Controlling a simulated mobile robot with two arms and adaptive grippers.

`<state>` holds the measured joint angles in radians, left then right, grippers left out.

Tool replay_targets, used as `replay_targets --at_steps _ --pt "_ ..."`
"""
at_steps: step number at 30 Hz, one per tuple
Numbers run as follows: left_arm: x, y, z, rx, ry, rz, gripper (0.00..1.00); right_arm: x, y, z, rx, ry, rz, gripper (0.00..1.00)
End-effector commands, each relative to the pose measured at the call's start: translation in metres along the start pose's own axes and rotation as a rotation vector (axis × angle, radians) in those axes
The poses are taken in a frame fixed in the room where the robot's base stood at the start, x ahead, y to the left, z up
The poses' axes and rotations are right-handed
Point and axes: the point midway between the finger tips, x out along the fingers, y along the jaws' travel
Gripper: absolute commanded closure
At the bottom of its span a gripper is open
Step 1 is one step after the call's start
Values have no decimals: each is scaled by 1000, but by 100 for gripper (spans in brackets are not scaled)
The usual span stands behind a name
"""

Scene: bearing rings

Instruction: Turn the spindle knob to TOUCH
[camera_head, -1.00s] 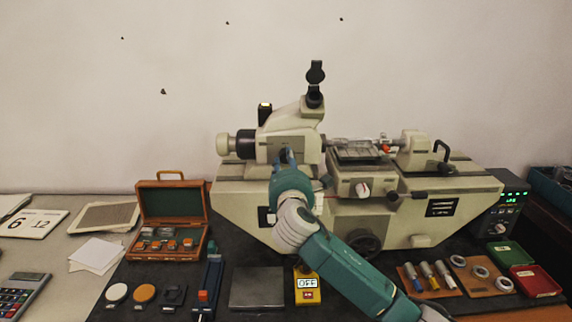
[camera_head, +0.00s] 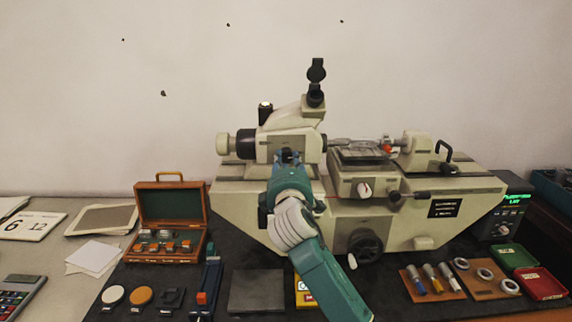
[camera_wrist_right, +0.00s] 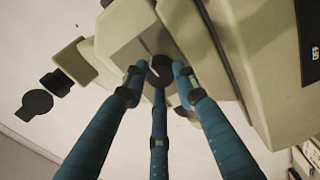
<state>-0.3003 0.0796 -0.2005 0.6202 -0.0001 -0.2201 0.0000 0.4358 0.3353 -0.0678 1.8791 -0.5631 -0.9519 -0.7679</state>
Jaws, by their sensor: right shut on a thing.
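The spindle knob (camera_wrist_right: 160,72) is a dark round knob with a white line, on the front of the cream headstock (camera_head: 258,146) of the measuring machine. My right gripper (camera_head: 289,158) is at the headstock front, and its three fingers are shut on the knob. In the right wrist view the fingertips (camera_wrist_right: 158,78) surround the knob, and its white line runs at a tilt. In the head view the fingers mostly hide the knob. No TOUCH mark is readable. My left gripper is not in view.
The machine's lower knob (camera_head: 364,190) and black handwheel (camera_head: 365,245) are right of my arm. A yellow switch box (camera_head: 303,292) is partly behind my forearm. A wooden case (camera_head: 166,258), ring tray (camera_head: 490,291) and green display box (camera_head: 510,205) stand around the machine.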

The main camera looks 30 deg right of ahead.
Motion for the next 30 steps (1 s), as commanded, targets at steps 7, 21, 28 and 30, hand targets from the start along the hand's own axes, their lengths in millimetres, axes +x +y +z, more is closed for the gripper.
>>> replay_targets --at_steps 7,21,28,30 --pt "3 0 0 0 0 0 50 1 2 4 87 -11 6 98" --pt "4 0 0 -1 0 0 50 1 1 4 114 -12 3 98" --pt "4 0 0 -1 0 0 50 1 0 3 113 -11 1 53" --pt "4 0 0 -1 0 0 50 0 0 2 113 -9 1 53"
